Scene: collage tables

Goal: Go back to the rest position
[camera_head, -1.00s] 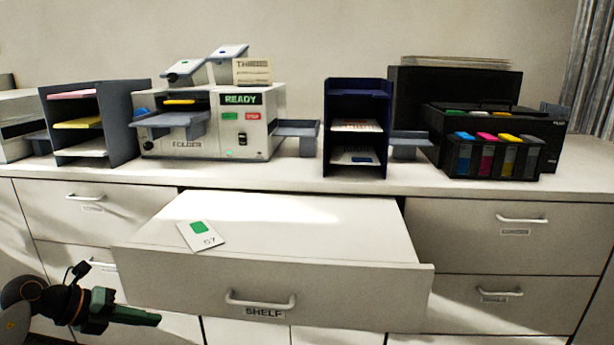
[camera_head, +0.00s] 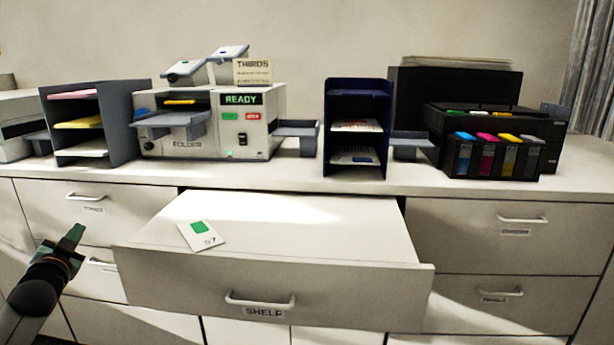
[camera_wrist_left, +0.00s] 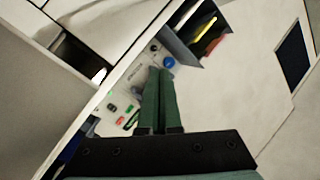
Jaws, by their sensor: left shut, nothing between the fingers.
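My left gripper (camera_head: 74,237) is at the lower left of the head view, in front of the left drawers and left of the pulled-out shelf. Its dark green fingers point up and slightly right. In the left wrist view the two fingers (camera_wrist_left: 157,100) lie side by side, shut, with nothing between them. My right gripper is in neither view.
The pulled-out shelf (camera_head: 290,222) stands open, with a white card with a green square (camera_head: 201,235) on it. On the counter are a paper rack (camera_head: 112,125), a folder machine (camera_head: 262,140) reading READY, a dark blue rack (camera_head: 358,88) and a black printer (camera_head: 540,130).

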